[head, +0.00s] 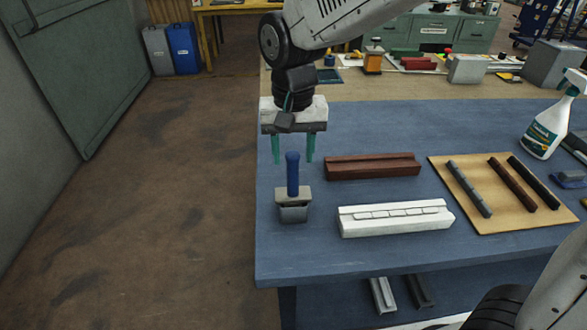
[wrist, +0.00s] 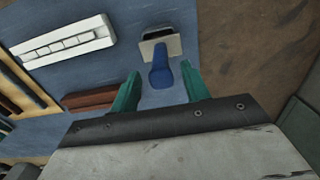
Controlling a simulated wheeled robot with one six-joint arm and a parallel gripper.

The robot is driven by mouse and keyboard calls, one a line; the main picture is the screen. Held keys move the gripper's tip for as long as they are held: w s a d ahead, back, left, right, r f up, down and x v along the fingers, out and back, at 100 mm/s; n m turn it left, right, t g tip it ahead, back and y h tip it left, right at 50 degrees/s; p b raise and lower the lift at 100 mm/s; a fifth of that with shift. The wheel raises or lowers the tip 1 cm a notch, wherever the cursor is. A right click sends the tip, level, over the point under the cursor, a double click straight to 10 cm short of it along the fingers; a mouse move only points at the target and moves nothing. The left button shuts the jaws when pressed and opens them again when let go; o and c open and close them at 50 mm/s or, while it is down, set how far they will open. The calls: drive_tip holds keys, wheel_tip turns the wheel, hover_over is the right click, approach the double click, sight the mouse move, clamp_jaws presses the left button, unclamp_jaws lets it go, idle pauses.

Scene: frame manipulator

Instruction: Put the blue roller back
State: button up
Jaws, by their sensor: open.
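The blue roller (head: 292,174) stands upright with its blue handle up, seated at a small grey and beige holder (head: 294,209) near the left edge of the blue table. In the wrist view the blue roller (wrist: 161,72) shows between and ahead of the fingers, with the holder (wrist: 160,46) beyond it. My gripper (head: 293,160) is open and points down, its two green fingers on either side of the top of the blue handle. In the wrist view my gripper (wrist: 162,88) holds nothing. Whether any finger touches the handle cannot be told.
A dark red profile (head: 373,166) and a white profile (head: 396,218) lie to the right of the roller. A beige board (head: 480,215) with several thin bars is farther right, and a spray bottle (head: 550,125) stands behind it. The table's left edge is close to the holder.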

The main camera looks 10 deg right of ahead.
drive_tip(key=shift+d+r, duration=0.1)
drive_tip(key=shift+r, duration=2.6)
drive_tip(key=s+d+t, duration=0.1)
drive_tip(key=s+d, duration=1.8)
drive_tip(key=d, duration=0.1)
drive_tip(key=shift+d, duration=0.35)
drive_tip(key=shift+s+r, duration=0.1)
